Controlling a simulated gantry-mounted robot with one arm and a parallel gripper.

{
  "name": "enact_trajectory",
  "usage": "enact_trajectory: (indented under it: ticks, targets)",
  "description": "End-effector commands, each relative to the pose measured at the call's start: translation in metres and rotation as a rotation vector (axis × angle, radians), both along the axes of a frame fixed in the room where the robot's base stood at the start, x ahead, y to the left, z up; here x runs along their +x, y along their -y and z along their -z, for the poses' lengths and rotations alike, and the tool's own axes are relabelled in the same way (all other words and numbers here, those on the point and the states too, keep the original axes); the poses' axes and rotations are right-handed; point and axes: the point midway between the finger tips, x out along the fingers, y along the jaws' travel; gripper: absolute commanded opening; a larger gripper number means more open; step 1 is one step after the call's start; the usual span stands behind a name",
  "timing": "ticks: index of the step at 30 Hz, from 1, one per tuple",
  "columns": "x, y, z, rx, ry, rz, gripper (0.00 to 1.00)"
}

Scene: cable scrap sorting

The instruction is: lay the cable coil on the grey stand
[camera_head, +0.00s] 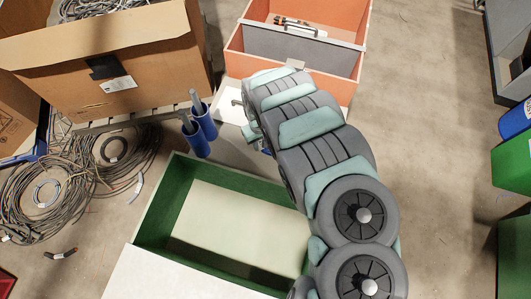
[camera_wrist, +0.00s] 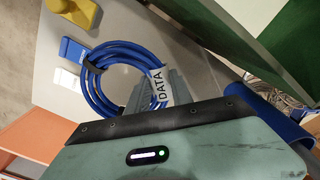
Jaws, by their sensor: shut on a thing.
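The cable coil (camera_wrist: 92,88) is blue, tied with a dark band, and carries a white DATA label (camera_wrist: 158,86). My gripper (camera_wrist: 150,97) is shut on the coil's right side, by the label, in the wrist view. Below the coil is a flat grey surface (camera_wrist: 130,22), which looks like the grey stand; I cannot tell whether the coil touches it. In the head view a grey surface (camera_head: 228,150) shows left of my arm, which hides most of the stand and the coil.
A yellow object (camera_wrist: 85,14), a blue block (camera_wrist: 73,49) and a white block (camera_wrist: 66,78) lie beside the coil. Blue cylinders (camera_head: 202,122) stand left of my arm. A green-walled bin (camera_head: 160,200) is in front, an orange bin (camera_head: 236,58) behind. Loose cables (camera_head: 85,190) lie left.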

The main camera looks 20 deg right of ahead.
Motion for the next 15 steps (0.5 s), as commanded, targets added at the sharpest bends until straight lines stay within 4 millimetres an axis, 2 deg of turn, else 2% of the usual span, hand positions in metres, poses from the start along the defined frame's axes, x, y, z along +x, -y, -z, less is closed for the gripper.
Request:
enact_trajectory:
  ticks: [1, 6, 12, 15]
  targets:
    - [0.000, -0.001, 0.018, 0.004, -0.001, 0.002, 0.00]
    - [0.000, -0.001, 0.055, 0.002, 0.001, 0.002, 0.00]
    - [0.001, -0.001, 0.084, 0.001, 0.003, 0.002, 0.00]
    - [0.001, 0.000, 0.089, 0.001, 0.002, 0.002, 0.00]
